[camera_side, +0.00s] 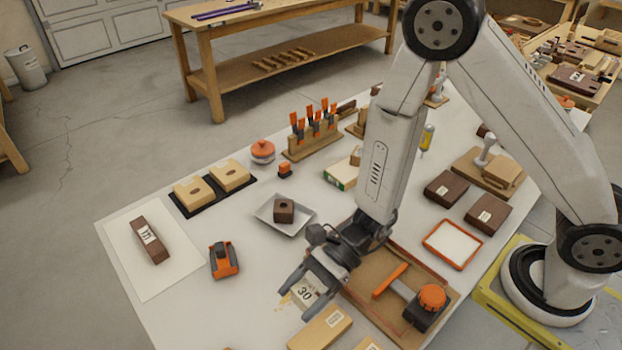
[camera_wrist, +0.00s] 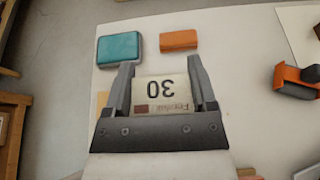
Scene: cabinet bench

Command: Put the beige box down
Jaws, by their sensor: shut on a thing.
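The beige box (camera_side: 304,293) has a pale label with a large "30" and sits between the fingers of my gripper (camera_side: 308,287) in the side view. In the wrist view the box (camera_wrist: 163,93) shows its label upside down, with a finger against each side of it. My gripper (camera_wrist: 161,68) is shut on it. The box is over the front part of the white table (camera_side: 240,322). I cannot tell whether its underside touches the tabletop. The fingers and wrist hide part of the box.
A light wooden block (camera_side: 320,328) lies close to the gripper at the front edge. A brown board (camera_side: 378,318) with an orange-handled tool is to the right. The wrist view shows a teal box (camera_wrist: 122,50) and an orange block (camera_wrist: 178,40) beyond the fingers.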

